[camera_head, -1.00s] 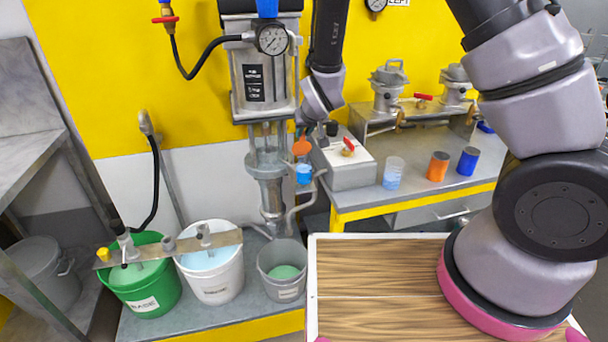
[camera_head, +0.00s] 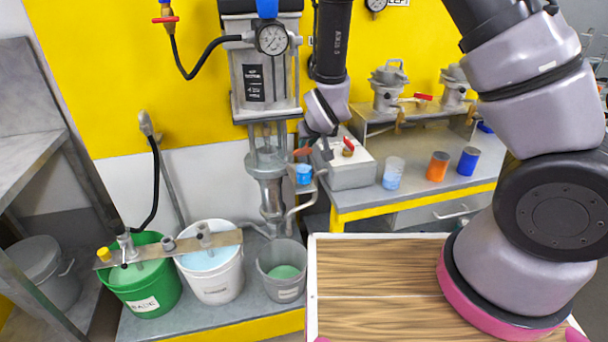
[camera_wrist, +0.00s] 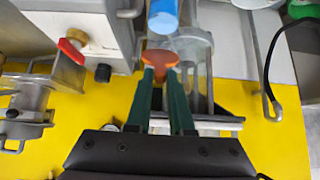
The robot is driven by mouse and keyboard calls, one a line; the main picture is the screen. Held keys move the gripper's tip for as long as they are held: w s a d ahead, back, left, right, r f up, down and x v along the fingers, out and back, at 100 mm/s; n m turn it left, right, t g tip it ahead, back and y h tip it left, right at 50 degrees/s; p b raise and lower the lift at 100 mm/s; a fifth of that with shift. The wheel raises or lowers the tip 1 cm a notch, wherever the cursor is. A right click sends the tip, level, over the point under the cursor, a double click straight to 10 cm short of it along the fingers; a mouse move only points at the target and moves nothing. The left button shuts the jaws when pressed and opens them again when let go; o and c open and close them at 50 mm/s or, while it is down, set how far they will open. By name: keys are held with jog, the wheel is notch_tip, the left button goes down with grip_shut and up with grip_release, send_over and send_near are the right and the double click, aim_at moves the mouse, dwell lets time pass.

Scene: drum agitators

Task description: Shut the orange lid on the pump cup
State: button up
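The pump cup (camera_head: 304,174) is small, clear and holds blue liquid, at the pump's side by the grey box. The orange lid (camera_head: 302,152) is above the cup, seen nearly edge-on and apart from the rim. In the wrist view, the orange lid (camera_wrist: 160,59) is at the ends of the green fingers of my gripper (camera_wrist: 160,76), with the blue cup (camera_wrist: 163,20) beyond it. The fingers stand slightly apart with a narrow orange part between their tips. I cannot tell whether they clamp it. In the head view, my wrist partly hides the fingers.
The grey box (camera_head: 350,170) with a red-handled valve is just right of the cup. The pump column (camera_head: 270,165) is close on the left. A clear cup (camera_head: 393,173), an orange cup (camera_head: 438,166) and a blue cup (camera_head: 467,161) stand farther right. Buckets are below left.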

jog(key=shift+s+d+f, duration=0.2)
jog(key=shift+s+f, duration=0.5)
jog(key=shift+s, duration=0.1)
jog(key=shift+s+d+f, duration=0.1)
jog(key=shift+s+f, duration=0.2)
jog(key=shift+f, duration=0.3)
jog(key=shift+s+d+f, duration=0.1)
jog(key=shift+s+f, duration=0.2)
jog(key=shift+f, duration=0.3)
